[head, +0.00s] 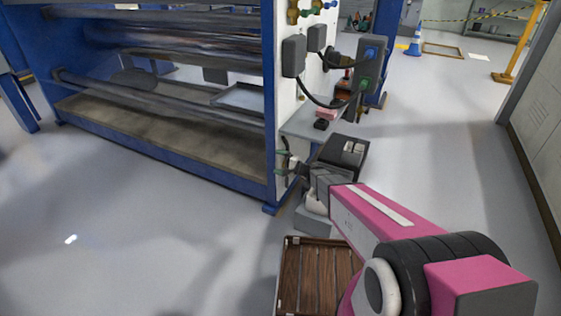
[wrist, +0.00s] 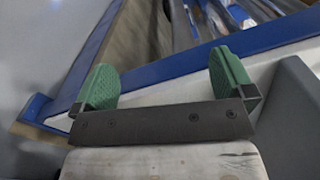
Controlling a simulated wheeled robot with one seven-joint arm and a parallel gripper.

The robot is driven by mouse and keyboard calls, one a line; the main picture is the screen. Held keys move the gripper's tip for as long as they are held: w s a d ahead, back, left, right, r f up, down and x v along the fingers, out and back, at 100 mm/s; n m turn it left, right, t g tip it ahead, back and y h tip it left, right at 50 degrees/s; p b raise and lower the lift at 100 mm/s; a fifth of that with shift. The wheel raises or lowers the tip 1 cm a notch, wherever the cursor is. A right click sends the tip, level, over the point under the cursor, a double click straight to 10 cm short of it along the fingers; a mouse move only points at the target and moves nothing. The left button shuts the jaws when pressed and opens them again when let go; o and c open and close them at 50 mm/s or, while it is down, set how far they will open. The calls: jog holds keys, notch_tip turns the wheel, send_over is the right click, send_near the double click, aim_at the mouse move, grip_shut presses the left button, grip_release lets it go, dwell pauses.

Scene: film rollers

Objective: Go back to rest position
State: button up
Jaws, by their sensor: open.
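My gripper (wrist: 165,88) is in the wrist view with its two green fingers wide apart. Nothing is between the fingers. In the head view my gripper (head: 283,162) is small and sits close to the white end panel of the blue roller machine, at the end of my pink arm. Whether it touches the panel I cannot tell. In the wrist view the machine's blue frame (wrist: 185,66) lies beyond the fingers.
The blue roller machine (head: 160,155) fills the left. Grey control boxes (head: 371,65) hang on its end panel. A black box (head: 345,150) stands near my gripper. A wooden crate (head: 305,270) is on the floor below my arm. Floor is clear at front left and right.

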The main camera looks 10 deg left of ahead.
jog(key=s+d+r+n+g+h, duration=0.2)
jog(key=s+d+h, duration=0.3)
jog(key=s+d, duration=0.3)
jog(key=s+d+r+n+g+h, duration=0.2)
jog(key=s+d+r+h, duration=0.2)
jog(key=d, duration=0.9)
jog(key=s+d+r+n+g+h, duration=0.2)
jog(key=s+d+r+n+h, duration=0.1)
jog(key=s+d+h, duration=0.5)
jog(key=s+d, duration=0.2)
jog(key=s, duration=0.2)
jog(key=shift+d+r, duration=0.2)
jog(key=shift+r, duration=0.1)
jog(key=shift+s, duration=0.1)
